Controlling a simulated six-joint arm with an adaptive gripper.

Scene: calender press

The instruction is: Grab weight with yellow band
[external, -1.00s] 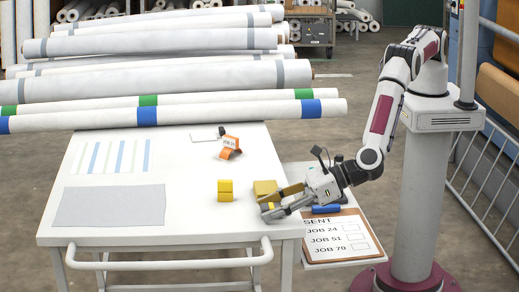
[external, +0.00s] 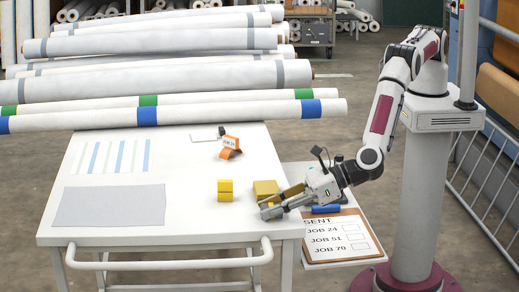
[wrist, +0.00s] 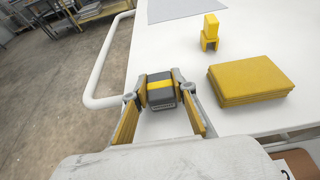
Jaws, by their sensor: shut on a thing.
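The weight with the yellow band (wrist: 161,91) is a small dark grey block with a yellow stripe across it. In the wrist view it sits between the two fingers of my gripper (wrist: 160,98), which is shut on it, close to the table edge. In the external view my gripper (external: 268,207) is low over the right front part of the white table (external: 200,240), and its fingers hide most of the weight. I cannot tell whether the weight touches the table.
A yellow stack of flat pieces (wrist: 249,80) lies right of my gripper in the wrist view. A yellow block piece (external: 225,190) stands left of it in the external view. An orange job tag stand (external: 230,147) is further back. A grey sheet (external: 109,205) lies at left.

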